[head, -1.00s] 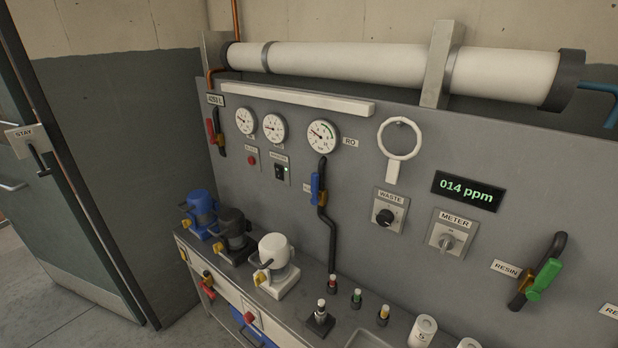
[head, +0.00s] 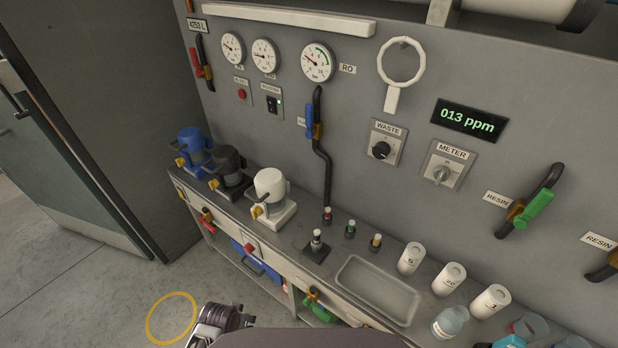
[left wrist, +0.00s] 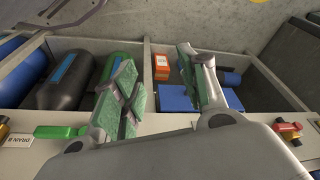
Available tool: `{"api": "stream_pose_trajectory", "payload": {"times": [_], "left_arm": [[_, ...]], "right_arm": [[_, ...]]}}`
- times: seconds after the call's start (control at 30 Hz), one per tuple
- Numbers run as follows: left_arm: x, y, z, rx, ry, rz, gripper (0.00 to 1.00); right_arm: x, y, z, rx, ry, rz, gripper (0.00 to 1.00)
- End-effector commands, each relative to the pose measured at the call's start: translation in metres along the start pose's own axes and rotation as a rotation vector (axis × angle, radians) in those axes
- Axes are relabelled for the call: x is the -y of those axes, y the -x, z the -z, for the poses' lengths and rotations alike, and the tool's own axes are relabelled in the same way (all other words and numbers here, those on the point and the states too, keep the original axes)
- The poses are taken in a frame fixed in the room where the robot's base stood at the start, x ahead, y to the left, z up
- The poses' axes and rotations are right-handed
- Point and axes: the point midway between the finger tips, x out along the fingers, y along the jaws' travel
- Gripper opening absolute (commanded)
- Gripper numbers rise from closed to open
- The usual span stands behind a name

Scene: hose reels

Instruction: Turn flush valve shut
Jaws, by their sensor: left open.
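My left gripper (head: 222,322) is low at the bottom of the head view, in front of the bench and well below the panel valves. In the left wrist view its green-padded fingers (left wrist: 164,90) are apart with nothing between them. My right gripper is not in view.
The bench holds three pumps (head: 270,195), a sink tray (head: 375,290) and white cartridges (head: 412,258). Low valves on the bench front include a green handle (left wrist: 60,132) labelled DRAIN B and a red one (left wrist: 286,127). Floor to the left is clear around a yellow ring (head: 172,318).

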Motion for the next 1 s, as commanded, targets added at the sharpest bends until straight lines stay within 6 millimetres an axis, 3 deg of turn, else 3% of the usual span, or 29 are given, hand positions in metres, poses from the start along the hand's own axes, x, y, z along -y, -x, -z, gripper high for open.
{"api": "stream_pose_trajectory", "payload": {"times": [0.47,0.6,1.0], "left_arm": [[-0.006,0.112,0.090,-0.169,-0.033,-0.045,0.43],[-0.014,0.148,0.131,-0.271,-0.064,-0.080,0.43],[-0.041,0.222,0.238,-0.572,-0.165,-0.188,0.43]], "right_arm": [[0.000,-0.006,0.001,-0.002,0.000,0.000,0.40],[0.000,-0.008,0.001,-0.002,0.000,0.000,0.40],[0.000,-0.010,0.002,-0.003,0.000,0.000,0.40]]}}
